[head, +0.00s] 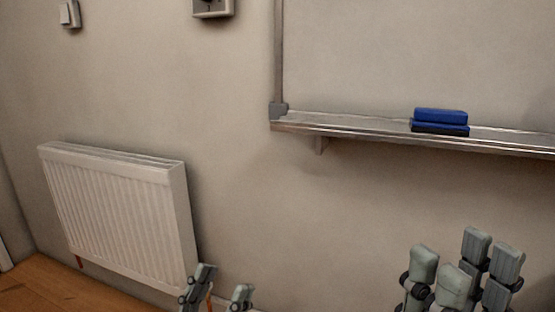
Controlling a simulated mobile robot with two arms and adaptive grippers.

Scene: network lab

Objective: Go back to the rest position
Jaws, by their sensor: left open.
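My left gripper (221,287) is at the bottom edge, left of centre, in front of the lower right corner of the radiator in the picture. Its two grey-green fingertips stand apart, with nothing seen between them. My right gripper (463,272) is at the bottom right, below the whiteboard ledge. Several of its grey-green finger pads point up and partly overlap. I see no object held in it, but I cannot tell how far it is open. The lower parts of both grippers are cut off by the frame.
A white radiator (115,215) hangs on the left wall area above a wooden floor (50,292). Wall switches (70,14) are high up. Bare wall lies between radiator and ledge.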

